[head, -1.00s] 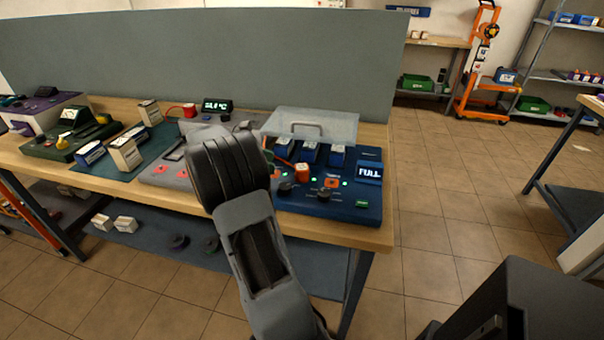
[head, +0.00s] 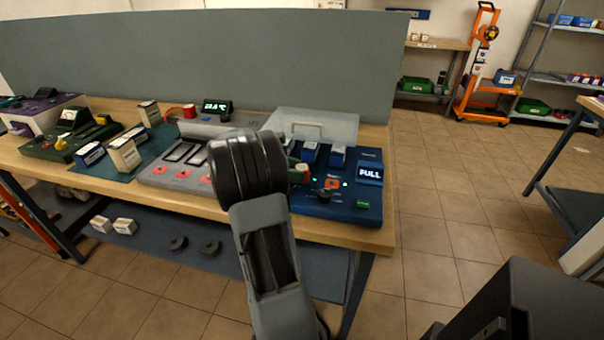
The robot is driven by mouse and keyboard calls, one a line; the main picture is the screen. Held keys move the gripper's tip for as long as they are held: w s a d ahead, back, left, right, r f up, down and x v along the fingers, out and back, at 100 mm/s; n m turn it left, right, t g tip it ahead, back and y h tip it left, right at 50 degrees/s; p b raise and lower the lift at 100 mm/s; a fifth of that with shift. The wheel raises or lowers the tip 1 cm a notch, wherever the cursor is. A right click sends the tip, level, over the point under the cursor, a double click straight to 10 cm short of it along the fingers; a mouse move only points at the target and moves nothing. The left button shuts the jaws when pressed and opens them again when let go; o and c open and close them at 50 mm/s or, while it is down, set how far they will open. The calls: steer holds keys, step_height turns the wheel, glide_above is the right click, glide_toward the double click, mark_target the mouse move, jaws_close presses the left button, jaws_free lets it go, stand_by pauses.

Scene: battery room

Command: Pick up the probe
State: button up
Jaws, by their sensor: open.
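My gripper (head: 292,161) is almost wholly hidden behind my dark wrist; only small dark parts show at its right side, over the left part of the blue charger panel (head: 340,208). No thing is seen held in it. I cannot clearly make out the probe. A small red block with a thin red lead (head: 189,111) lies at the back of the bench, left of a small display (head: 216,106), and may be it. A small orange-red and white block (head: 300,172) shows close to the right of my gripper, partly covered.
The charger has a clear raised lid (head: 318,124), blue packs and a FULL sign (head: 370,172). A grey panel (head: 160,176) with slots lies left of my wrist. White boxes (head: 124,154) stand farther left. A grey partition (head: 210,50) closes the bench's back.

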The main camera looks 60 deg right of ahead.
steer(key=shift+c, duration=0.4)
steer(key=c, duration=0.6)
